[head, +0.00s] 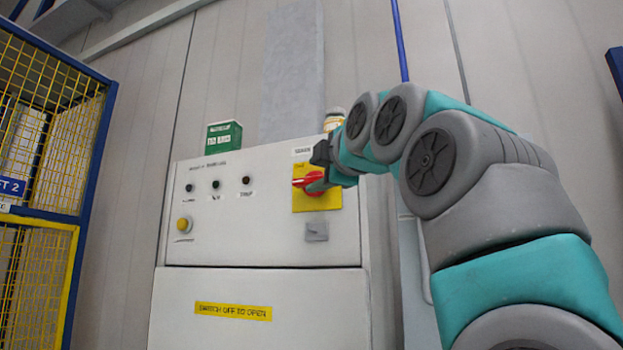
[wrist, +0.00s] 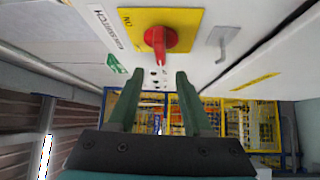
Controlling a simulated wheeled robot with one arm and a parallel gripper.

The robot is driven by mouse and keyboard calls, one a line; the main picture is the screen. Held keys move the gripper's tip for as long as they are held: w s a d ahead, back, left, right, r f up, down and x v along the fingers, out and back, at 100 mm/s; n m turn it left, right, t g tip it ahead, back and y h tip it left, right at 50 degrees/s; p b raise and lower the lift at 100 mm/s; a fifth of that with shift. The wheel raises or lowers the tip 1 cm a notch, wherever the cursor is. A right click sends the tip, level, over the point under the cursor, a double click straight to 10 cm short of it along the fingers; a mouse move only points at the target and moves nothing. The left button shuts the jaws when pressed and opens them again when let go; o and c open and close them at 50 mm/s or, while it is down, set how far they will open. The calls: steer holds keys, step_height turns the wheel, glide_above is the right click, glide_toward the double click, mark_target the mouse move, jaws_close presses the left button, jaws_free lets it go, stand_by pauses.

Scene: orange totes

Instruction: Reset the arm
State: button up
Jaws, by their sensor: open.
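My gripper (wrist: 158,95) is open in the wrist view, its two dark green fingers apart with nothing between them. Just beyond the fingertips is a red rotary switch (wrist: 160,40) on a yellow plate (wrist: 185,20). In the head view, my arm reaches from the right to the control cabinet (head: 262,225). The gripper end (head: 318,184) is close to the red switch (head: 303,181) and partly covers it. I cannot tell whether the fingers touch the switch.
The cabinet has small buttons and a yellow button (head: 184,224) at left. A grey latch (head: 316,231) sits below the yellow plate. A green box (head: 223,135) stands on top. A yellow mesh fence (head: 45,80) with blue posts is at the far left.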

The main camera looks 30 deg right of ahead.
stand_by(0.6)
steer(key=w+a+f+m+g+y, duration=0.1)
steer(key=w+a+f+g, duration=0.15)
steer(key=f, duration=0.35)
steer(key=w+a+f+g+y, duration=0.1)
steer(key=a+f, duration=0.3)
steer(key=f, duration=0.3)
steer(key=w+a+f+m+g, duration=0.1)
steer(key=w+a+f+g, duration=0.15)
steer(key=f, duration=0.35)
steer(key=s+a+f+m+g, duration=0.2)
steer(key=f, duration=0.8)
steer(key=s+a+f+m+g, duration=0.1)
steer(key=s+a+f+g, duration=0.15)
steer(key=f, duration=0.75)
steer(key=s+f+m+g, duration=0.25)
steer(key=s+f, duration=0.35)
steer(key=f, duration=0.4)
steer(key=s+f+m+g, duration=0.25)
steer(key=s+f, duration=0.25)
steer(key=f, duration=0.5)
steer(key=s+f+m+g, duration=0.5)
steer(key=s+f, duration=0.8)
steer(key=s, duration=0.4)
steer(key=shift+s+a+m, duration=0.15)
steer(key=shift+s+m, duration=0.05)
steer(key=shift+m, duration=0.1)
steer(key=shift+f, duration=0.1)
